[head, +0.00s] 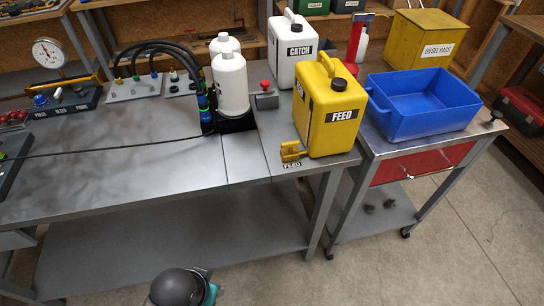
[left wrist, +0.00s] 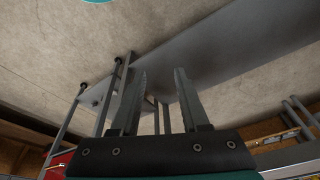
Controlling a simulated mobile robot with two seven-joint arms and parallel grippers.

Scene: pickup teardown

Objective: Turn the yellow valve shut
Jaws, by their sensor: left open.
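The yellow valve (head: 291,152) sits at the front edge of the workbench, just left of the yellow FEED can, with a FEED label in front of it. Whether its handle stands open or shut is too small to tell. My left gripper (left wrist: 158,75) is open and empty in the left wrist view, with floor and a grey shelf beyond its fingers. The valve is not visible there. Neither gripper shows in the head view; only a dark rounded part of mine with teal shows at the bottom edge.
The yellow FEED can (head: 330,108) stands right behind the valve. A white CATCH can (head: 292,50), white bottles (head: 231,85) and a red-knobbed fitting (head: 265,96) stand farther back. A blue bin (head: 420,103) sits on the cart at right. The bench's left part is mostly clear.

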